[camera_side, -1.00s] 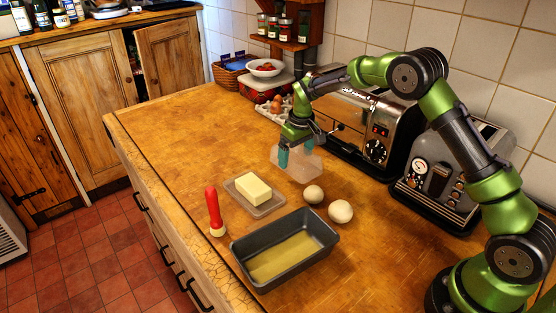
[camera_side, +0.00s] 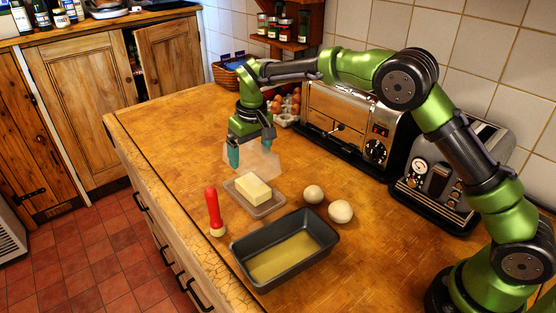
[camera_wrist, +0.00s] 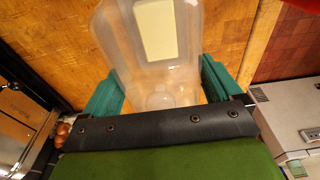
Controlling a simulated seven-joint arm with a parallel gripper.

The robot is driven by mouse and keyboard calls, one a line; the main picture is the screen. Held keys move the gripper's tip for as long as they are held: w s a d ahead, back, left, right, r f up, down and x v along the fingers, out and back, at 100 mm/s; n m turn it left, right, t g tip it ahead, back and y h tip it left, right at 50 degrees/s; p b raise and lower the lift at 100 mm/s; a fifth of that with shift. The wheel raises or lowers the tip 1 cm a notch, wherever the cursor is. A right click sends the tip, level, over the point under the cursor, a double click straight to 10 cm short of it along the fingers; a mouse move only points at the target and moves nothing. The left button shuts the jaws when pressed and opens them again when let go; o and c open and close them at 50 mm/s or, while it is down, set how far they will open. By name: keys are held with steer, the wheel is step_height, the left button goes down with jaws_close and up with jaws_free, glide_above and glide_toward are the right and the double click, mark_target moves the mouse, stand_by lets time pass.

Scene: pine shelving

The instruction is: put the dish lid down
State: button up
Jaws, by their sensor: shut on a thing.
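My gripper (camera_side: 252,153) is shut on the clear dish lid (camera_side: 262,161) and holds it up in the air. In the side view the lid hangs behind and just above the butter (camera_side: 254,188), which sits on a clear dish base (camera_side: 268,208) on the worktop. In the wrist view the lid (camera_wrist: 128,50) is between my teal fingers (camera_wrist: 160,92). The pale butter block (camera_wrist: 160,30) shows through the lid there. Part of the lid is hidden by my fingers.
A dark loaf tin (camera_side: 320,228) is in front, and two dough balls (camera_side: 340,211) lie to the right. The worktop's left part (camera_side: 165,135) is clear.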

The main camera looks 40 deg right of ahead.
step_height(320, 180, down, 9)
steer(key=shift+f, duration=0.15)
stand_by(0.4)
steer(key=o, duration=0.9)
steer(key=shift+f, duration=0.15)
steer(key=shift+c, duration=0.2)
